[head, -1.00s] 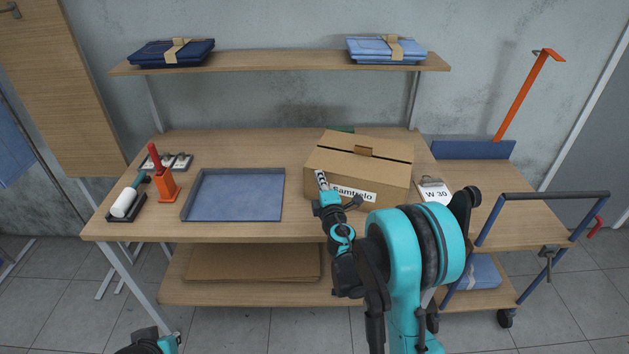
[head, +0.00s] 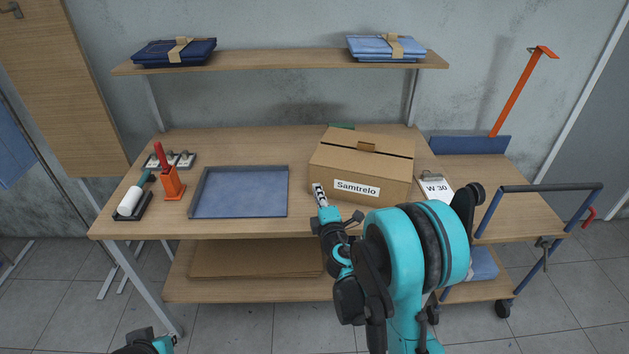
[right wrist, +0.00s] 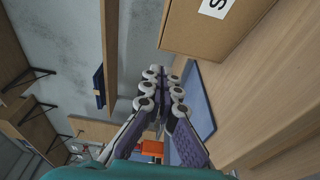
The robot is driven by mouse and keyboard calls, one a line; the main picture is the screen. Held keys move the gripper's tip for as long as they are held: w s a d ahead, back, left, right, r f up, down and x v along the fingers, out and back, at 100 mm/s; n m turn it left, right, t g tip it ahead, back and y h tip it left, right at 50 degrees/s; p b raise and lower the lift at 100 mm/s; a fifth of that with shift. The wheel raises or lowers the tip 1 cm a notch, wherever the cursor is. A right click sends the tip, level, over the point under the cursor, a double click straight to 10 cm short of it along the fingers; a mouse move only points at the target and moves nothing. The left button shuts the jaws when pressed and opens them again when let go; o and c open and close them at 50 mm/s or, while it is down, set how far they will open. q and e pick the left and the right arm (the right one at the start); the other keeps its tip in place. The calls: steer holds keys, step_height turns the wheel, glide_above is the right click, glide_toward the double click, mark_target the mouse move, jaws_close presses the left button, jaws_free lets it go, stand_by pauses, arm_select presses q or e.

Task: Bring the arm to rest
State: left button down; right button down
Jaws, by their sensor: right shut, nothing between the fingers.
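My right gripper (head: 319,191) is shut and empty, just in front of the left front corner of a closed cardboard box (head: 335,163) labelled Samtrelo. In the right wrist view its fingers (right wrist: 166,95) come together with nothing between them, and the box (right wrist: 205,30) shows above and to the right, apart from them. My right arm reaches in from the lower right. Part of my left arm shows at the bottom left edge of the head view; its fingers are not visible.
A blue tray (head: 240,213) lies on the workbench (head: 250,153) left of the box. An orange holder (head: 172,184) and a white roller (head: 130,201) stand at the left. A W 30 card (head: 437,189) is right of the box. A trolley (head: 520,205) stands at the right.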

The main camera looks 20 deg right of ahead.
steer(key=s+d+r+m+g+h, duration=0.2)
steer(key=s+m, duration=0.4)
steer(key=s+d+r+m+g+h, duration=0.1)
steer(key=s+d+r+m+g, duration=0.15)
steer(key=s+m, duration=0.3)
steer(key=s+a+f+m+g+y, duration=0.2)
steer(key=s+a, duration=0.3)
steer(key=s, duration=0.4)
steer(key=s+a+f+m+g+y, duration=0.2)
steer(key=s+a+f+m+g, duration=0.1)
steer(key=s, duration=0.7)
steer(key=shift+a+f+g+y, duration=0.35)
steer(key=shift+a+g, duration=0.3)
steer(key=shift+a, duration=0.55)
steer(key=shift+m, duration=0.25)
